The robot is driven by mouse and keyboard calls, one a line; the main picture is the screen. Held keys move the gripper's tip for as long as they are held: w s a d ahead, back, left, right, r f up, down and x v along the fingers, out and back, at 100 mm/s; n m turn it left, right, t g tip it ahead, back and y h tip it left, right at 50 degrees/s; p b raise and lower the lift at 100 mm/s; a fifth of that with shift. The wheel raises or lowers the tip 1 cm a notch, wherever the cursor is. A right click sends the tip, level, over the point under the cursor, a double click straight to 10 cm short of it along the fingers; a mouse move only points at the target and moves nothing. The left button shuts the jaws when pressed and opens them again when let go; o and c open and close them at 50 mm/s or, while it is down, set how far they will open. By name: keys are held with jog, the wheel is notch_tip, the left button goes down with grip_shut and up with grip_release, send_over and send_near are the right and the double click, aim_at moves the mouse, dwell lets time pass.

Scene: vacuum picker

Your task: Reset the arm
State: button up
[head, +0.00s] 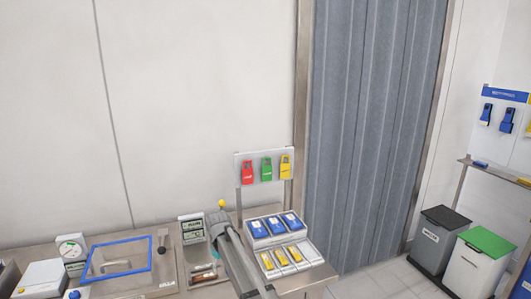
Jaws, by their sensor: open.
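My gripper does not show in the head view, and I cannot make out any part of my arm for certain. The head view looks down on a steel worktable (165,268) along the lower left, against a pale wall. A long grey device (236,262) with a bar along it stands near the table's right part. I cannot tell exactly what it is.
A blue-framed clear panel (117,262), a round dial gauge (70,249) and a display unit (193,231) stand on the table. Trays of blue (272,226) and yellow items (284,260) sit at right. A grey curtain (370,130) and two bins (438,240) stand further right.

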jog(key=s+d+f+m+b, duration=0.3)
jog(key=s+d, duration=0.5)
jog(key=d, duration=0.3)
jog(key=s+d+f+m+b, duration=0.3)
jog(key=s+d, duration=0.5)
jog(key=d, duration=0.3)
jog(key=s+d+f+m+b, duration=0.3)
jog(key=s+d, duration=0.4)
jog(key=d, duration=0.3)
jog(key=shift+s+d+f+b, duration=0.4)
jog(key=shift+f+b, duration=0.1)
